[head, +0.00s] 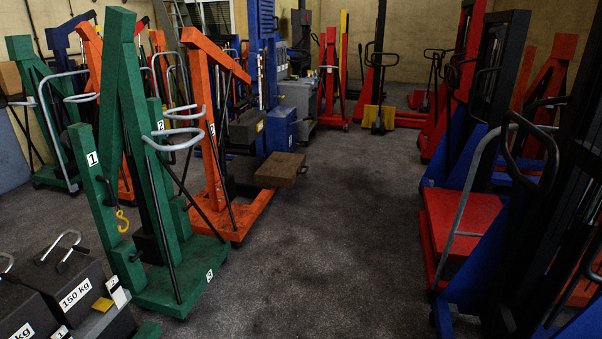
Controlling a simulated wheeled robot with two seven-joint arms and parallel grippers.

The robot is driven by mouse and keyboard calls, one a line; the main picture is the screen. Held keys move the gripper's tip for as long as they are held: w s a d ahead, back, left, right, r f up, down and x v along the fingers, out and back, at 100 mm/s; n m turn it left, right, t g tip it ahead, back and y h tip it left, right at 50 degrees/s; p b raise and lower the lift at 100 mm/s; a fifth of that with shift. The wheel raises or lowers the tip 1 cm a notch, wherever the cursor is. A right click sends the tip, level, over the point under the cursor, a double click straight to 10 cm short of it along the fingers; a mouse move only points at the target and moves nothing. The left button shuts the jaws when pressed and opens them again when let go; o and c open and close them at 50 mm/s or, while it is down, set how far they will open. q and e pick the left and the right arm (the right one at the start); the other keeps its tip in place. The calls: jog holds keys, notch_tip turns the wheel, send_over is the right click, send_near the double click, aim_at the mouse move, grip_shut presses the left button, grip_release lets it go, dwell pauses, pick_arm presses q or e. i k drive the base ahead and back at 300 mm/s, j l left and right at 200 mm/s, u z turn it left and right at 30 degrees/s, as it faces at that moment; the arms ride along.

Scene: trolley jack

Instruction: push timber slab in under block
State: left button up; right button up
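A flat brown slab (280,168), which looks like the timber slab, sits near the middle of the head view beside the orange crane, its near end sticking out over the floor. A dark grey block (246,127) with a yellow mark sits above and to the left of it, in front of a blue lifter (281,130). I cannot tell what the slab rests on or whether it reaches under this block. Neither of my grippers shows in the view.
A green crane (150,190) with number tags and an orange crane (212,110) stand left. Dark weights (72,285), one marked 150 kg, fill the lower left. A red platform (466,222) and blue-black lifters line the right. The dark floor (330,240) between is clear.

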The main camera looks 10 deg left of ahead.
aim_at(282, 169)
jog(key=i+z, duration=0.1)
jog(key=i, duration=4.25)
